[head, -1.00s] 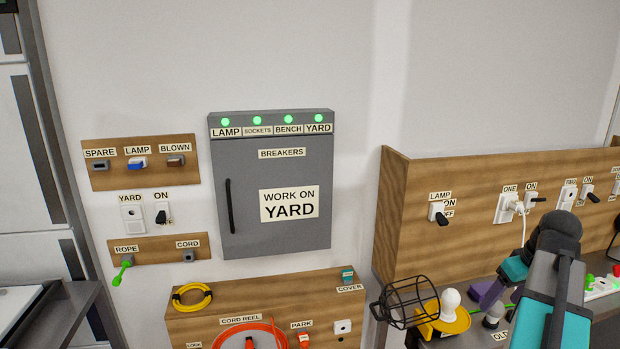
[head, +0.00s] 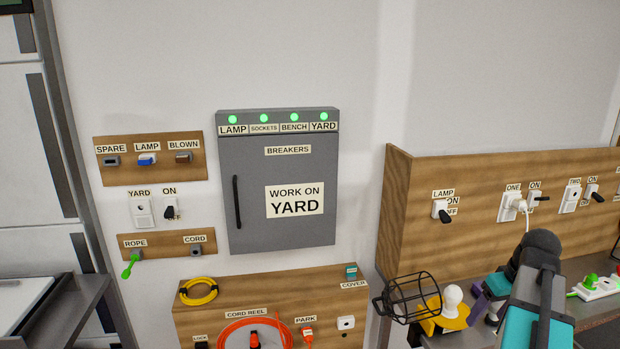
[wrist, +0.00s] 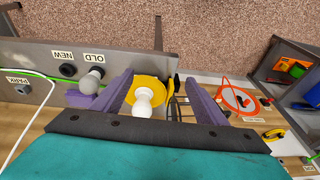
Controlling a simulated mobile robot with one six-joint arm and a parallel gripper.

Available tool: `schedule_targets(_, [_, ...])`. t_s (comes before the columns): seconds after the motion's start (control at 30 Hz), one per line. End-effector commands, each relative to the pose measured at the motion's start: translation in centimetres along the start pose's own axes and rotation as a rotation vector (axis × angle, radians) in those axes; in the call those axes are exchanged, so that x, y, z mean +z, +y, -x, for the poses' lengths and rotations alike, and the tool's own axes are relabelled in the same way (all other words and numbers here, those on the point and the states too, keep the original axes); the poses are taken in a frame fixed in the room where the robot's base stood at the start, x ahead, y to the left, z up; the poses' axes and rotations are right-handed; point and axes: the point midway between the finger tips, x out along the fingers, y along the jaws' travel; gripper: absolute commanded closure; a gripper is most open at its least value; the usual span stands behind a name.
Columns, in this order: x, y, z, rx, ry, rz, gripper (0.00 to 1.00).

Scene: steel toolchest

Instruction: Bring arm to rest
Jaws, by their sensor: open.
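My arm (head: 540,290), black and teal, reaches in at the lower right of the head view, over the bench. My gripper (wrist: 160,82) shows two purple fingers spread apart in the wrist view, with nothing clamped between them. A white bulb (wrist: 143,100) on a yellow lamp base (wrist: 146,83) appears in the gap between the fingers, beyond them. In the head view a purple finger (head: 479,303) shows just right of the yellow lamp base (head: 458,315) and its white bulb (head: 453,296). My arm hides part of the bench there.
A black wire lamp cage (head: 408,296) stands left of the bulb. A wooden socket panel (head: 420,180) rises behind the bench. A grey bulb (wrist: 92,80) stands by the OLD label. The grey breaker box (head: 280,220) is shut. The wall above is clear.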

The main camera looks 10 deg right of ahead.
Motion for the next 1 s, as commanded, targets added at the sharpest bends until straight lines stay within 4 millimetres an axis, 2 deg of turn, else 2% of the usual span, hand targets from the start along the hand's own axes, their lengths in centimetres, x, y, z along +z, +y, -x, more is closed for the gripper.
schedule_targets(0.47, [0.1,-7.0,-12.6,-0.072,-0.121,-0.025,0.33])
schedule_targets(0.77, [1.6,-12.2,-20.2,-0.1,-0.21,-0.036,0.33])
schedule_targets(1.0, [3.8,-16.5,-25.8,-0.111,-0.283,-0.042,0.33])
